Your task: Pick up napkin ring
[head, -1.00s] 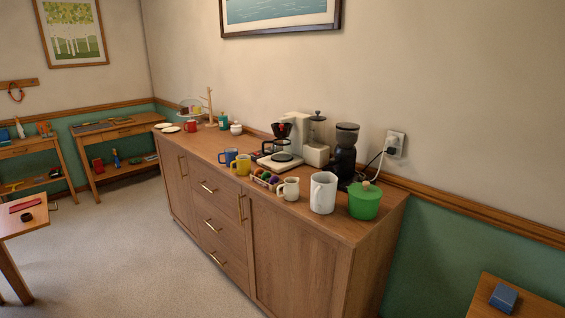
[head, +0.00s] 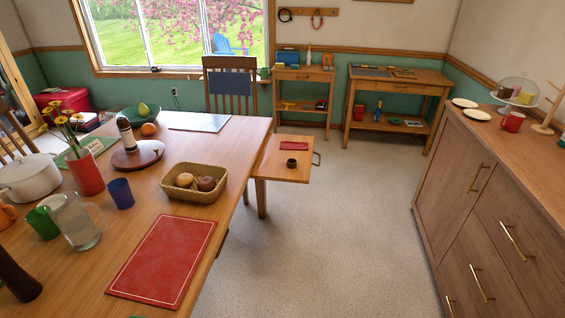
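A small dark ring-like object (head: 291,163), which looks like the napkin ring, sits on a light wooden pull-out board (head: 272,172) at the far right end of the dining table. A folded red cloth (head: 293,146) lies just behind it on the same board. The ring is small in the picture, so its detail is hard to tell. My gripper is not in view.
The dining table (head: 232,148) fills the left, with a bread basket (head: 194,198), red placemat (head: 165,262), glass pitcher (head: 75,222) and red vase (head: 84,172). A wooden sideboard (head: 455,185) stands at right. Open carpet (head: 350,230) lies between them.

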